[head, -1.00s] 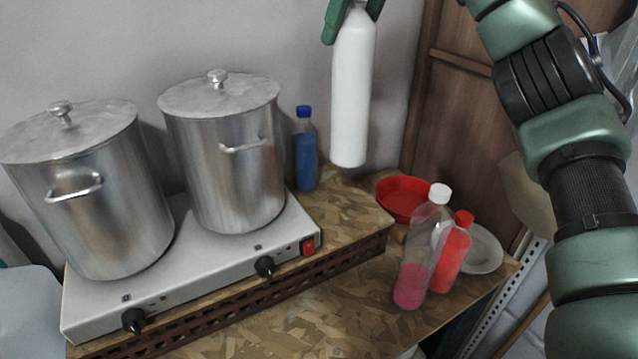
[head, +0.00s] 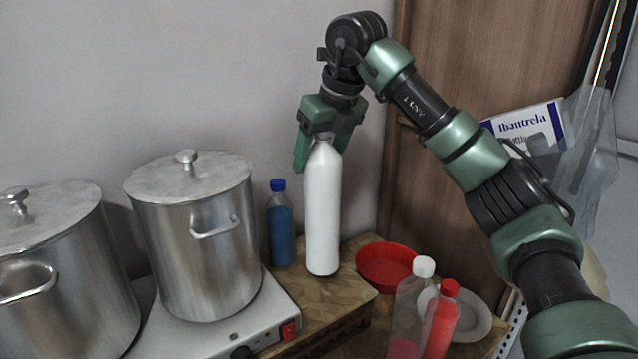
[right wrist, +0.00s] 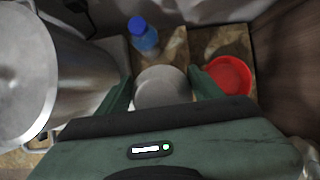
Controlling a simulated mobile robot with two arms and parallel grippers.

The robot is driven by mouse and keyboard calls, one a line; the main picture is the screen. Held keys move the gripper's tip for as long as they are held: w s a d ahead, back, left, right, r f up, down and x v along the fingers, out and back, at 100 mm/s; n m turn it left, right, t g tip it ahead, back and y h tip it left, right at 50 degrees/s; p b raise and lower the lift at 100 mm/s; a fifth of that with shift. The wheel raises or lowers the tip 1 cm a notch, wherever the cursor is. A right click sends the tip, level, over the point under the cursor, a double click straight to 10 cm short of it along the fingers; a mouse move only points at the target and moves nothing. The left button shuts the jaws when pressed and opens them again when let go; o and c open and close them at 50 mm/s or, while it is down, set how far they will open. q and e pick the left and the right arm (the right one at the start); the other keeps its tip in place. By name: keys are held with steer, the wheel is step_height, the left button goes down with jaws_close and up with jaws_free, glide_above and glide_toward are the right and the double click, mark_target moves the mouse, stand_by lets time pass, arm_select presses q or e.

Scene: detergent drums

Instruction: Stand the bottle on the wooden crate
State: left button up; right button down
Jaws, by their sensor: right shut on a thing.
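The white bottle (head: 322,215) hangs or stands upright below my right gripper (head: 322,150), which is shut on its neck. In the right wrist view the bottle's pale round top (right wrist: 162,88) lies between the two fingers. The wooden crate (head: 347,292) is a low brown box with a patterned top, on the table. The bottle's base is over the crate's top, right of the blue bottle; I cannot tell whether it touches. My left gripper is not in view.
A blue-capped bottle (head: 280,230) stands close left of the white bottle. A steel pot (head: 195,250) stands on a hot plate (head: 270,318) further left. A red bowl (head: 385,268), a clear bottle (head: 410,310) and a red bottle (head: 440,325) are to the right.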

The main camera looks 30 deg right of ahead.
mark_target(320, 184)
step_height(320, 184, down, 5)
steer(key=shift+s+p, duration=0.1)
steer(key=shift+p, duration=0.45)
steer(key=shift+f, duration=0.4)
steer(key=shift+c, duration=1.3)
jaws_free()
steer(key=shift+a+f, duration=0.1)
steer(key=shift+f, duration=0.1)
steer(key=shift+s, duration=0.1)
